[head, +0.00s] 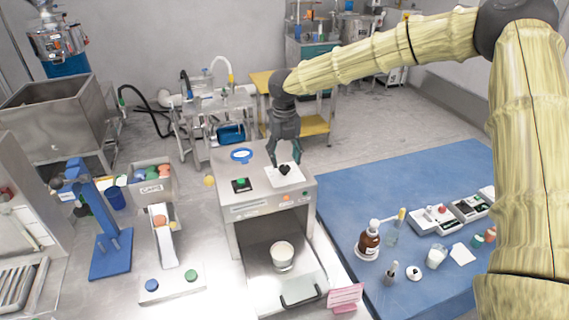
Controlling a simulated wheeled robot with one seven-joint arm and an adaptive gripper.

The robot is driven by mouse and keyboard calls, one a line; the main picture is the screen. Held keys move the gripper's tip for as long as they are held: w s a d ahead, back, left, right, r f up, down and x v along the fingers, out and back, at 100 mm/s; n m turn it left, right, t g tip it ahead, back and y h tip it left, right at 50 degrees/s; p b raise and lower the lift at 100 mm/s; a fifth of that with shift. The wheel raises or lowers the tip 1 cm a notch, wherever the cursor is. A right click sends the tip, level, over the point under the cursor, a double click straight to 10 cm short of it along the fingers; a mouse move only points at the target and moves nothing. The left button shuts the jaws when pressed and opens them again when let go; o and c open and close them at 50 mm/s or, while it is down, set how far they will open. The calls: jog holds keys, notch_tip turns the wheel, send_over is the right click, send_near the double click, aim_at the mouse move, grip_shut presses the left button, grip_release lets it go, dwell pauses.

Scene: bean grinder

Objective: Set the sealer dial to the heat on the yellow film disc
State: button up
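A metal box-shaped machine (230,215), which looks like the sealer, stands at the middle of the bench. A black dial (285,170) sits on a white plate (296,178) on its top, at the right. My gripper (285,162) points down just above the dial. Its two fingers are spread apart, with the dial showing between and below them; I cannot tell if they touch it. The dial's marks are too small to read. A small yellow disc (209,181) lies left of the machine and may be the film disc; no writing on it is legible.
A pink card (345,297) stands at front right. A blue mat (350,190) with bottles lies right.

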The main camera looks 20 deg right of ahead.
aim_at(285, 167)
notch_tip(285, 167, up, 9)
dwell(0.3)
jog(key=shift+f, duration=0.1)
